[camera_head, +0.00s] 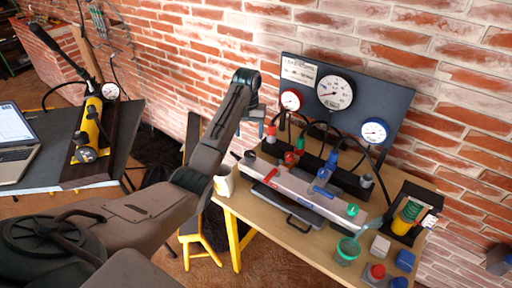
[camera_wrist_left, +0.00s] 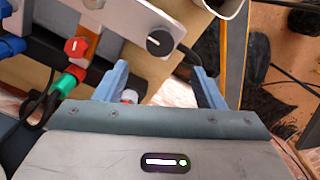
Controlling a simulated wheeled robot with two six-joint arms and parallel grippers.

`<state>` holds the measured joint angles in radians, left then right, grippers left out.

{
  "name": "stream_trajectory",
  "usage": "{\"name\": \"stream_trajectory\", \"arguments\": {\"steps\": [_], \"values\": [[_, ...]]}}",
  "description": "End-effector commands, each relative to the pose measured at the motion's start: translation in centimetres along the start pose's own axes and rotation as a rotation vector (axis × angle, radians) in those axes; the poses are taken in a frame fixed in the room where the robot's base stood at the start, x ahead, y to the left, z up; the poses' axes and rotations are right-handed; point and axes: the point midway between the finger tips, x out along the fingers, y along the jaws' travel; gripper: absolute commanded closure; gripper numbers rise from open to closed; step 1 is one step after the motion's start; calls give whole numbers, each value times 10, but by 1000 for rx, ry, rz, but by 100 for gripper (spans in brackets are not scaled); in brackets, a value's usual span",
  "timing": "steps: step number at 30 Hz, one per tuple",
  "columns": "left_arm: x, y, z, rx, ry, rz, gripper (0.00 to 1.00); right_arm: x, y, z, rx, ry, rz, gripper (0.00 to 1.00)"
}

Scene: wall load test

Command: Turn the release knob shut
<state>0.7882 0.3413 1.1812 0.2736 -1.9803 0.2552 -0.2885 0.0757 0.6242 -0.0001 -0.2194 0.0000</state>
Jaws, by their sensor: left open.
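A black round knob (camera_head: 249,157) sits at the left end of the long grey manifold block (camera_head: 330,200) on the wooden bench. In the left wrist view the knob (camera_wrist_left: 160,42) shows a white line across its face. No readable label marks it as the release knob. My left gripper (camera_head: 266,130) is above and near this end of the bench. Its blue fingers (camera_wrist_left: 160,86) are open and empty, apart from the knob, which appears beyond the gap between them. Red (camera_head: 289,159) and blue (camera_head: 323,175) valve handles stand along the block. My right gripper is not in view.
A dark gauge panel (camera_head: 395,92) with several dials stands behind the bench. A white mug (camera_head: 224,182) is at the bench's left edge, close to the knob. Hoses arch behind the block. A yellow hand pump (camera_head: 90,125) and a laptop (camera_head: 16,143) are on the left table.

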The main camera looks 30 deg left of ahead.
Motion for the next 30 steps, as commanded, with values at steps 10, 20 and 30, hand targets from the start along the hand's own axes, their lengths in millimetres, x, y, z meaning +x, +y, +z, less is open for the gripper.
{"name": "stream_trajectory", "arguments": {"steps": [10,20,30], "values": [[41,0,0,-3,-9,1,37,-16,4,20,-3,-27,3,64],[95,0,0,-3,-5,1,37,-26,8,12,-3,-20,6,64],[106,0,-1,-2,-2,1,37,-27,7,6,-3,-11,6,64]]}}
